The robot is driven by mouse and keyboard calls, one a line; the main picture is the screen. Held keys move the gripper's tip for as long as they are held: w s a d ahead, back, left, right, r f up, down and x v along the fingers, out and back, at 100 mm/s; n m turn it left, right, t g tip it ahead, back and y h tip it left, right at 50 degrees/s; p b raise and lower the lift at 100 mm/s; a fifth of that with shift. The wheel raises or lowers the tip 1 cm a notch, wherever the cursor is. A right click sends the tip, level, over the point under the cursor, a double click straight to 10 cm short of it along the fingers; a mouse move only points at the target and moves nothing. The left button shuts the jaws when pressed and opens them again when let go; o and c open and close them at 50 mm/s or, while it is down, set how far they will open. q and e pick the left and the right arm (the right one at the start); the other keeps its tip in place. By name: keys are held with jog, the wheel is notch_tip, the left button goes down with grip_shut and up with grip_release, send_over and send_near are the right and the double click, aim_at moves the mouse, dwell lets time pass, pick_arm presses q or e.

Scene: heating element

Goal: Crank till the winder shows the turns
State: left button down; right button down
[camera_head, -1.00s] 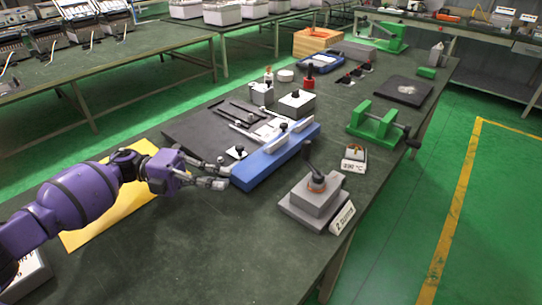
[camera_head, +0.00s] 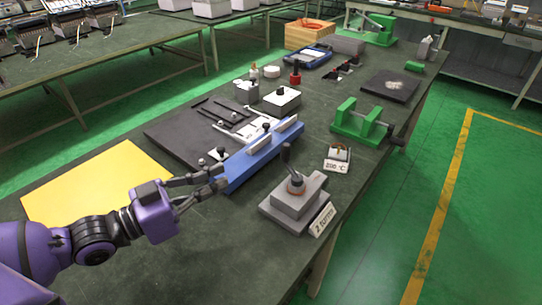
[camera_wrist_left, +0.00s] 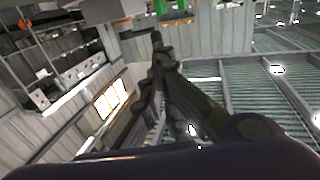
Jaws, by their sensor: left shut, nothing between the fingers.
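A grey stepped block (camera_head: 292,210) stands near the table's right edge. A dark upright crank handle (camera_head: 287,158) rises from its copper-coloured round hub (camera_head: 296,184). A white sign on its front (camera_head: 322,219) appears to begin with "2"; its word is too small to read surely. My left gripper (camera_head: 222,177) is shut and empty, left of the block and apart from the crank, beside the near end of the blue bar. Its fingers also show together in the left wrist view (camera_wrist_left: 158,48). My right gripper is out of view.
A blue bar fixture (camera_head: 240,168) lies beside a dark board (camera_head: 165,137). A small unit with a temperature sign (camera_head: 337,166) and a green clamp-like frame (camera_head: 358,128) stand behind the block. A yellow sheet (camera_head: 90,180) lies left.

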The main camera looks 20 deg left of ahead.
pick_arm(q)
jog(key=x, duration=1.3)
jog(key=shift+p, duration=0.45)
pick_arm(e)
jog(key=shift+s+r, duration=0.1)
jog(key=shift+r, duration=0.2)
